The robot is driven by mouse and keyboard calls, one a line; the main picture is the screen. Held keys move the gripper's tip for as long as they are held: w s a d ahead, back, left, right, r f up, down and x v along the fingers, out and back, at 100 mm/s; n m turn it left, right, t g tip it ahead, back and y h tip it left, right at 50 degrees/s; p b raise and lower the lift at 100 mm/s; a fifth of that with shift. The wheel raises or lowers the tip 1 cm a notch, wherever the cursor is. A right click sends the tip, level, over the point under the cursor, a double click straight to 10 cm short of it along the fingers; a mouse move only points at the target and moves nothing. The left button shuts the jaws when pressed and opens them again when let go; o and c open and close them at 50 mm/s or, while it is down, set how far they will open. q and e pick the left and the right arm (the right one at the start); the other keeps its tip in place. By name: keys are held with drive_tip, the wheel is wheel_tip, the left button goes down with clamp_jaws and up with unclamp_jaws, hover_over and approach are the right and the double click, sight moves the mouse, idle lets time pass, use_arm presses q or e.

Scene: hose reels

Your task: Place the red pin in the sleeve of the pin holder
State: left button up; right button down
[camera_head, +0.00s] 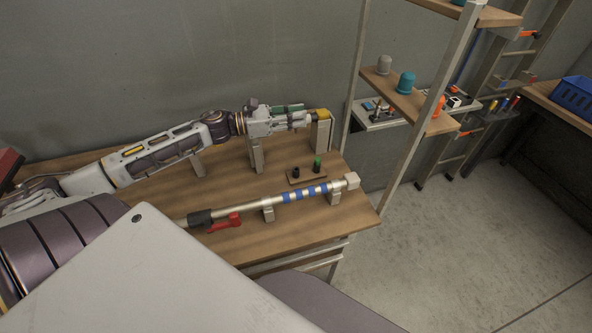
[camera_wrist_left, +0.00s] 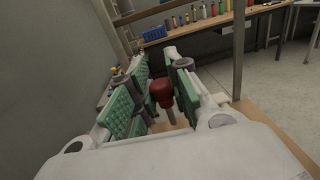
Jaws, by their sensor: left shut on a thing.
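My left gripper (camera_head: 292,118) reaches over the back of the workbench, above and behind the pin holder (camera_head: 305,179). In the left wrist view its green-padded fingers (camera_wrist_left: 162,84) are shut on the red pin (camera_wrist_left: 162,91), whose red head shows between them. The pin's lower part is partly hidden. In the head view I cannot make the pin out. The pin holder is a small brown base with two dark sleeves. A green pin (camera_head: 317,161) stands in the right one; the left sleeve (camera_head: 295,172) shows no pin. My right gripper is out of view.
A silver lance (camera_head: 300,193) with blue bands and a red lever (camera_head: 226,222) lies in front of the holder. A yellow-topped post (camera_head: 323,135) stands just past my left gripper. A shelf rack (camera_head: 404,105) stands at the right. Floor at far right is clear.

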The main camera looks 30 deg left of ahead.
use_arm(q)
drive_tip(key=shift+r, duration=0.1)
idle(0.4)
wheel_tip(320, 180, down, 14)
idle(0.6)
drive_tip(key=shift+f, duration=2)
drive_tip(key=shift+f+b, duration=0.4)
drive_tip(key=shift+f, duration=0.25)
drive_tip(key=o, duration=0.8)
